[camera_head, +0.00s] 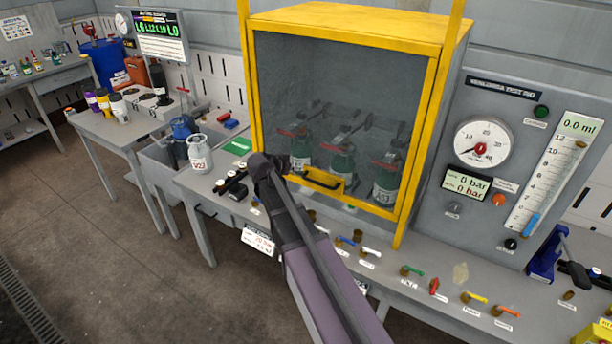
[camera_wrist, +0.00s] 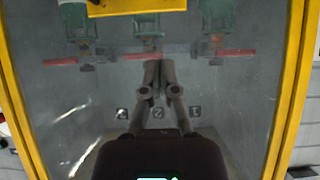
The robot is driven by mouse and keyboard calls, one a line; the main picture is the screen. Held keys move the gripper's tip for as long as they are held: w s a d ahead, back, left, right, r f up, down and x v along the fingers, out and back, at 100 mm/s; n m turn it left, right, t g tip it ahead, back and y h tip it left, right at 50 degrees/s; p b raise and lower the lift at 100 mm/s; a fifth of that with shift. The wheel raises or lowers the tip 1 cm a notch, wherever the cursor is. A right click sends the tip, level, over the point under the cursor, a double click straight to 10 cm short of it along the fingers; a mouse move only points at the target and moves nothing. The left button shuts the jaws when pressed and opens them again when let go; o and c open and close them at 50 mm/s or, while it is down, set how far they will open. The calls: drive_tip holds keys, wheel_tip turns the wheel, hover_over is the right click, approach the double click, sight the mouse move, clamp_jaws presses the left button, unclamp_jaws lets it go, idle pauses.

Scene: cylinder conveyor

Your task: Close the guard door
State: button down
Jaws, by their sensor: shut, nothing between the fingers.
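The guard door (camera_head: 430,100) is a yellow-framed clear panel on the front of the yellow cabinet. It hangs down over the cabinet front and looks closed or nearly so; I cannot tell if it is fully seated. My gripper (camera_wrist: 158,70) is shut and empty, in front of the panel and apart from the handle in the wrist view. In the head view my gripper (camera_head: 268,168) is just left of the handle; its fingertips are hard to make out.
Several green cylinders (camera_head: 341,163) with red-handled valves stand behind the panel. A bench with small coloured valves (camera_head: 410,271) runs along the front. A gauge panel (camera_head: 482,142) stands at right.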

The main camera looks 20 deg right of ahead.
drive_tip(key=shift+w+d+f, duration=0.1)
drive_tip(key=s+a+f+b+x, duration=0.1)
drive_tip(key=f+b+x, duration=0.1)
drive_tip(key=b+x, duration=0.7)
drive_tip(key=shift+x, duration=1.7)
drive_tip(key=shift+a+f, duration=0.1)
drive_tip(key=shift+f, duration=0.05)
drive_tip(key=shift+b, duration=0.3)
wheel_tip(320, 180, down, 10)
drive_tip(key=b, duration=1)
drive_tip(key=shift+f, duration=0.2)
drive_tip(key=shift+s, duration=0.15)
